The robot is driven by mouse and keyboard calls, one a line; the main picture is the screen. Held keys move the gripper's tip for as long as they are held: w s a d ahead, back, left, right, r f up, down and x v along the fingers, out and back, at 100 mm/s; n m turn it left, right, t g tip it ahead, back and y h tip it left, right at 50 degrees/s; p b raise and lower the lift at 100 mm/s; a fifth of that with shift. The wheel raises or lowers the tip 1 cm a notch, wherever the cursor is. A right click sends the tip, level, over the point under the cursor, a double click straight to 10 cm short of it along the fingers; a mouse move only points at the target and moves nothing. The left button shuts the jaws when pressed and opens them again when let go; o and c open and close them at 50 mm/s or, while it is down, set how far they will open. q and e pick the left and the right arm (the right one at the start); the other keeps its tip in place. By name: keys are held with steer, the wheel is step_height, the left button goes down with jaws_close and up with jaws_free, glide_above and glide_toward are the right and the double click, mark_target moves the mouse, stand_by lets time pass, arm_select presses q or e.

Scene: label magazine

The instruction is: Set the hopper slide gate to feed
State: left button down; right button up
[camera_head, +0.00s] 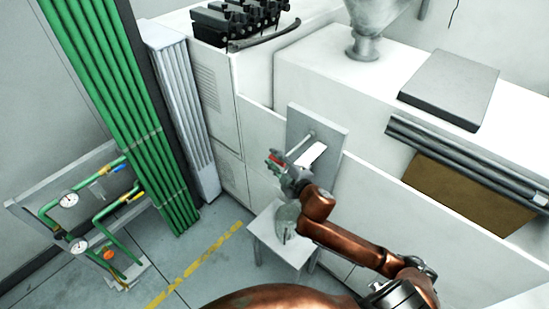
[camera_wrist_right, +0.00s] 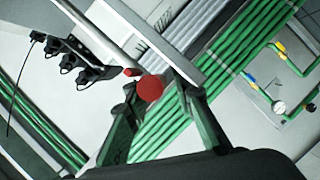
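The slide gate appears to be the grey upright plate (camera_head: 328,125) on the front of the white machine, with a thin rod and a bright white patch on its face. A red knob (camera_head: 275,158) shows at my right gripper (camera_head: 283,169). In the right wrist view the round red knob (camera_wrist_right: 150,88) lies between the spread fingers of my right gripper (camera_wrist_right: 155,98), with a gap on the right side. The gripper looks open; contact with the knob cannot be told. A smaller red piece (camera_wrist_right: 131,72) shows behind the knob. My left gripper is not in view.
A small grey stand (camera_head: 268,229) is below the gripper. A metal hopper funnel (camera_head: 364,40) sits on the machine, beside a grey slab (camera_head: 450,88). Green pipes (camera_head: 120,110) and gauges (camera_head: 69,199) are at left. The floor around the yellow line (camera_head: 195,264) is clear.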

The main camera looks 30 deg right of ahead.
steer(key=shift+s+d, duration=0.1)
steer(key=shift+s, duration=0.3)
steer(key=v, duration=0.6)
steer(key=shift+s+r, duration=0.25)
steer(key=shift+s, duration=0.05)
